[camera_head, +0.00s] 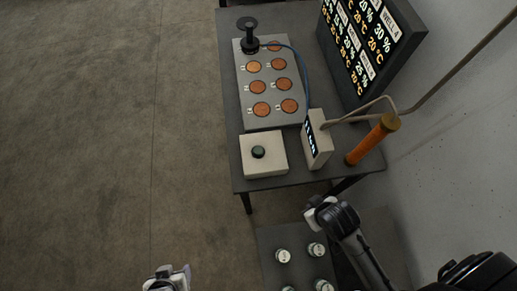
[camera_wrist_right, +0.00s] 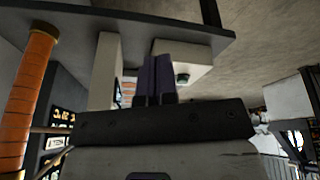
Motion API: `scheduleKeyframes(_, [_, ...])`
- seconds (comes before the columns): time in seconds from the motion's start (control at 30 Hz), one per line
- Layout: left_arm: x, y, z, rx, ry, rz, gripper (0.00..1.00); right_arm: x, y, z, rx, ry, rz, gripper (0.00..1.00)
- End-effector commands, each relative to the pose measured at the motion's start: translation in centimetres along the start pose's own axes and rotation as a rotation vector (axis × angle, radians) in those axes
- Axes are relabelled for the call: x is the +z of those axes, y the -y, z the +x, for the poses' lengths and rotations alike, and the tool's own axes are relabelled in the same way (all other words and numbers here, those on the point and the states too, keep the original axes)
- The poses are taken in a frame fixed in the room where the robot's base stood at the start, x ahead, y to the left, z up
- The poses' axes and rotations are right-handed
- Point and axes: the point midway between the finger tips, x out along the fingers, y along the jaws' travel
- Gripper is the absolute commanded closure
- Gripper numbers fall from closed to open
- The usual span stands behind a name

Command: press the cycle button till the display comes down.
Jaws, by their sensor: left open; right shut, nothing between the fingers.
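The cycle button (camera_head: 259,152) is a dark green round knob on a cream box (camera_head: 278,168) at the table's near left corner. In the right wrist view the button (camera_wrist_right: 182,79) shows on its box (camera_wrist_right: 196,58), just right of my fingers. A small cream unit with a lit display (camera_head: 312,138) stands right of the box; its digits are too small to read surely. My right gripper (camera_head: 312,207) is in front of the table's near edge, apart from the button; its fingers (camera_wrist_right: 158,75) are shut and empty. My left gripper (camera_head: 172,273) is open and empty at the bottom edge.
A plate (camera_head: 267,118) with several copper discs and a black stand (camera_head: 250,40) lies behind. A large lit screen (camera_head: 374,45) stands back right. An orange cylinder (camera_head: 368,142) and a bent pipe are at the right. A lower shelf (camera_head: 270,241) holds several white-topped items.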

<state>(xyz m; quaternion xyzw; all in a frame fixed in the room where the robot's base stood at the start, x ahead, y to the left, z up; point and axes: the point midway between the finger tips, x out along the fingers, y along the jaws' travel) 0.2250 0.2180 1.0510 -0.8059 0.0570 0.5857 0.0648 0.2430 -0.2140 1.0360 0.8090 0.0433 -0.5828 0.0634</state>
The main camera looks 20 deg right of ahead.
Motion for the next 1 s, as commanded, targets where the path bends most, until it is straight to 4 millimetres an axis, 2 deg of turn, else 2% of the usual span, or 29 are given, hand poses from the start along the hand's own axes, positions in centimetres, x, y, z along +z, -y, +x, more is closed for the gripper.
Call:
scheduleKeyframes(0.03, [-0.4,0.1,-1.4,0.0,0.001,0.0,0.33,-1.6,0.2,0.2,0.016,-0.004,0.007,1.0])
scheduleKeyframes(0.17, [-1.1,0.1,-3.9,0.001,0.003,0.0,0.33,-6.5,0.8,2.5,0.089,-0.025,0.02,1.0])
scheduleKeyframes(0.3, [-2.0,0.2,-6.7,0.001,0.002,-0.001,0.33,-12.7,1.8,4.7,0.191,-0.074,0.007,1.0])
scheduleKeyframes(0.5, [-3.0,0.3,-9.8,0.003,0.001,-0.004,0.33,-20.7,2.5,6.2,0.332,-0.165,-0.048,1.0])
scheduleKeyframes(0.6, [-3.4,0.2,-10.9,0.005,0.001,-0.006,0.33,-23.8,2.7,6.3,0.388,-0.206,-0.079,1.0])
scheduleKeyframes(0.7, [-3.6,0.2,-11.6,0.006,0.001,-0.008,0.33,-26.1,2.7,6.4,0.428,-0.239,-0.105,1.0])
scheduleKeyframes(0.8, [-3.8,0.2,-12.0,0.007,0.001,-0.008,0.33,-27.5,2.7,6.4,0.455,-0.26,-0.122,1.0])
scheduleKeyframes(1.0, [-3.8,0.2,-12.1,0.007,0.001,-0.008,0.33,-28.4,2.6,6.5,0.473,-0.275,-0.134,1.0])
